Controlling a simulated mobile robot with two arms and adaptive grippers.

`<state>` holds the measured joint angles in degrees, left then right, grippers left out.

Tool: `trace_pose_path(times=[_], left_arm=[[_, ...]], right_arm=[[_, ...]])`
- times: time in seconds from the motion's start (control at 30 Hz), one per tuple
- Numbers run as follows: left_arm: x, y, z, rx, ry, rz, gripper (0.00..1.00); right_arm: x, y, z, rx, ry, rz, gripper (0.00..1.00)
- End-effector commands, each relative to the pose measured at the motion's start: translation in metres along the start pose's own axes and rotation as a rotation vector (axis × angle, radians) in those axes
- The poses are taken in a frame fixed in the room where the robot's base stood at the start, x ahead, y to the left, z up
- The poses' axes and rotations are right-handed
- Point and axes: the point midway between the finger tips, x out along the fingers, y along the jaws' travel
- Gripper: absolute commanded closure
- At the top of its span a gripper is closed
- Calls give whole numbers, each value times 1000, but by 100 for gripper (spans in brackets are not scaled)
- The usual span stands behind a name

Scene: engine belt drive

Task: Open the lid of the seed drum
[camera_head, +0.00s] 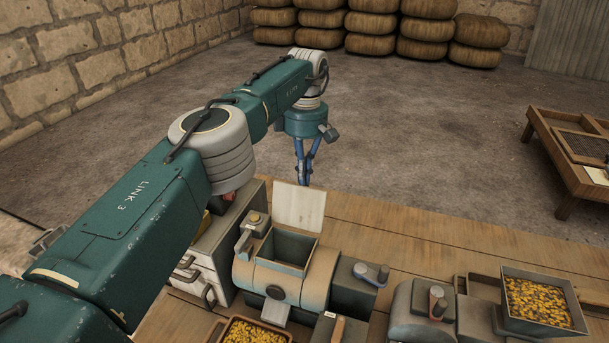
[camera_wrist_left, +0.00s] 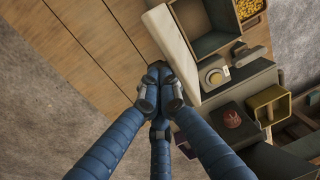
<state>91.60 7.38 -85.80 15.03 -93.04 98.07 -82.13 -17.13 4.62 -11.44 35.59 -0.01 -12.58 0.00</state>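The seed drum (camera_head: 290,284) is a rounded tan and grey body with a square dark opening on top. Its pale flat lid (camera_head: 299,207) stands up, tilted back at the far edge of the opening, so the drum is open. In the left wrist view the lid (camera_wrist_left: 170,46) shows nearly edge-on beside the opening. My left gripper (camera_head: 303,178) points down just behind the lid; its lower tips are partly hidden by it. In the left wrist view its blue fingers (camera_wrist_left: 158,72) meet, with nothing seen between them, close beside the lid; contact cannot be told. My right gripper is out of view.
A knobbed fitting (camera_head: 254,222) sits left of the opening, beside a grey drawer cabinet (camera_head: 208,262). A crank handle (camera_head: 371,274) is at the right. A tray of yellow seed (camera_head: 540,301) stands far right. The planks (camera_head: 430,225) behind the drum are mostly clear.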

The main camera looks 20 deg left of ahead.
Motion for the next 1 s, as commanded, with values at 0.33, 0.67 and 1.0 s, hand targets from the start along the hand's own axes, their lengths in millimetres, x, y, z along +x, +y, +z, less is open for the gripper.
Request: trace_pose_path(times=[0.33,0.67,1.0], left_arm=[[35,-7,1,2,3,-39,100],[35,-6,1,1,3,-38,60],[30,-6,0,-1,3,-36,60]], right_arm=[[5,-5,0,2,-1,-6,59],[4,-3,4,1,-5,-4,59],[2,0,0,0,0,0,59]])
